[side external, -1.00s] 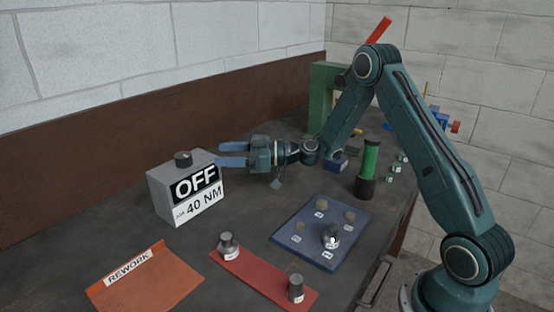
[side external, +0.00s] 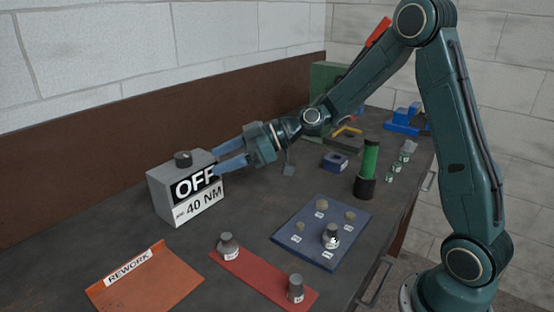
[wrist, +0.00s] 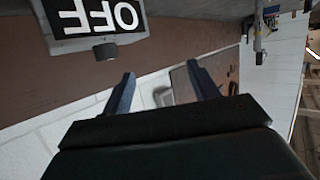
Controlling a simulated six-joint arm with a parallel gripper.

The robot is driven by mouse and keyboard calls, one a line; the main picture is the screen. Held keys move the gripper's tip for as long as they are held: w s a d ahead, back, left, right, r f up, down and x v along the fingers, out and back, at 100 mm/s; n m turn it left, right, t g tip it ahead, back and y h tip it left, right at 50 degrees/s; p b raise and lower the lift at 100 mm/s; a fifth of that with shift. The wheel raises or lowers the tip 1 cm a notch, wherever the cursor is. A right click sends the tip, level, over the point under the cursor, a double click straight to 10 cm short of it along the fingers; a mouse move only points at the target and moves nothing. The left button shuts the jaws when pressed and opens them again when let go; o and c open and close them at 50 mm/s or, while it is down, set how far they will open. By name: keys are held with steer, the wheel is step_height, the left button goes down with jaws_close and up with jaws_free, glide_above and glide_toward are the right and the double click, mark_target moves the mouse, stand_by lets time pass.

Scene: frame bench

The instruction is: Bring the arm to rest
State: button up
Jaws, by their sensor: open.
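My gripper (side external: 230,153) is open with nothing between its two blue fingers. In the side external view it is in the air over the bench, at the right of the grey OFF / 40 NM box (side external: 170,206). One finger overlaps the box's upper right edge in the picture; I cannot tell whether they touch. The wrist view shows both fingers (wrist: 162,92) apart, with the box (wrist: 100,45) upside down at the upper left. My arm is bent, with its elbow high at the upper right.
A blue mat (side external: 290,238) with several pegs, a red strip (side external: 262,272) with two knobs and an orange REWORK sheet (side external: 145,285) lie at the front. A green cylinder (side external: 370,160) stands upright at the right. A blue block (side external: 335,162) sits behind. Bare bench lies between.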

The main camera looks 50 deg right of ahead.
steer(key=s+d+r+m+g+h, duration=0.1)
steer(key=s+d+m+h, duration=0.1)
steer(key=s, duration=0.8)
steer(key=s+d+r+m+g+h, duration=0.1)
steer(key=s+m+h, duration=0.3)
steer(key=s, duration=0.6)
steer(key=s+d+r+m+g+h, duration=0.2)
steer(key=s+d+m+h, duration=0.2)
steer(key=s, duration=0.7)
steer(key=shift+r+h, duration=0.15)
steer(key=shift+h, duration=0.15)
